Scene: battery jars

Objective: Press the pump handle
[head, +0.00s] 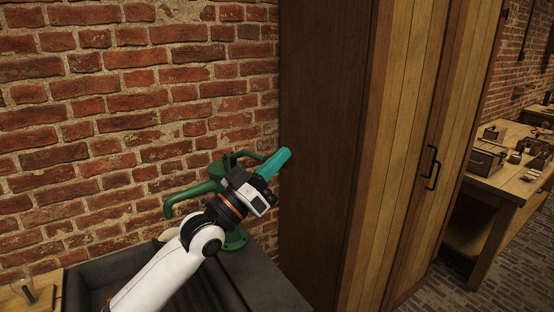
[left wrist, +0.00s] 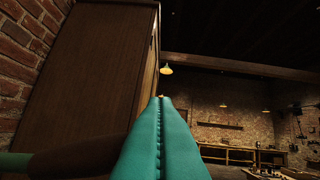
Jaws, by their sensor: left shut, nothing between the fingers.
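The green pump (head: 234,238) stands on a dark counter against the brick wall, its curved spout pointing left. Its handle (head: 247,154) reaches right from the pump top. In the left wrist view, a rod with a green part and a dark brown part, seemingly the handle (left wrist: 75,161), runs in from the left edge beside the fingers. My left gripper (head: 286,153) has teal fingers closed together, empty, in front of the handle's right end. The fingers also show in the left wrist view (left wrist: 161,102). Whether they touch the handle is unclear. My wrist hides part of the pump. My right gripper is out of view.
A dark sink (head: 95,274) lies left of the pump. A tall wooden cabinet (head: 320,130) stands close on the right, near my fingers. Farther right is a workbench (head: 506,176) with small items. A lamp (left wrist: 166,70) hangs beyond.

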